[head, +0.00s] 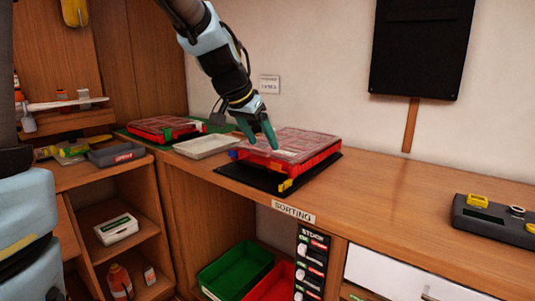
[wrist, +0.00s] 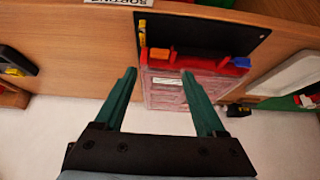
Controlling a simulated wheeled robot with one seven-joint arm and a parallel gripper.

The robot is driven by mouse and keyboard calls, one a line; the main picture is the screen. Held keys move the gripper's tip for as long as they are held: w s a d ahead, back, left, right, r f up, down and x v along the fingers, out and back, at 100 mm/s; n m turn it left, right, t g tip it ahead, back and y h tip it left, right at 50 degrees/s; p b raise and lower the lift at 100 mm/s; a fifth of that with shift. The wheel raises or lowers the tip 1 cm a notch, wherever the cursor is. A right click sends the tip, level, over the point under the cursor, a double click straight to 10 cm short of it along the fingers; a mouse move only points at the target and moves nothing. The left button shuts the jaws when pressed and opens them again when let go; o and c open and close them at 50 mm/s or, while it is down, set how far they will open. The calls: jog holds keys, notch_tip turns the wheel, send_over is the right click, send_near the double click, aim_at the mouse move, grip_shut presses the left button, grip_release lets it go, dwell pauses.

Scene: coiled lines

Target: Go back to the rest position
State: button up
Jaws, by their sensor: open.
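My gripper (head: 258,136) is over the red organizer case (head: 318,163) with a clear lid, which lies on a black mat (head: 262,179) on the wooden counter. In the wrist view my gripper (wrist: 158,75) shows two green fingers spread apart with nothing between them. The case (wrist: 165,98) shows beyond and between the fingers, with an orange latch and a blue latch on its red edge. The lid looks shut. Whether a fingertip touches the lid, I cannot tell.
A pale tray (head: 206,146) and another red case (head: 166,128) on a green mat stand to the left. A dark grey device (head: 495,222) sits on the counter at right. The counter between (head: 400,196) is clear. Green and red bins (head: 228,268) stand below.

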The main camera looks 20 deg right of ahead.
jog(key=shift+v, duration=1)
jog(key=s+a+f+n+y+p, duration=0.1)
jog(key=s+a+f+n+y, duration=0.1)
jog(key=a, duration=0.8)
jog(key=s+a+f+n+g+y+p, duration=0.1)
jog(key=a+f+n, duration=0.4)
jog(key=a, duration=0.5)
jog(key=s+a+f+n+y+p, duration=0.2)
jog(key=s+a+f+n+p, duration=0.1)
jog(key=a, duration=0.7)
notch_tip(320, 180, down, 2)
jog(key=shift+s+a+f+n+g+y, duration=0.15)
jog(key=shift+s+n+g+y, duration=0.15)
jog(key=shift+s+n, duration=0.4)
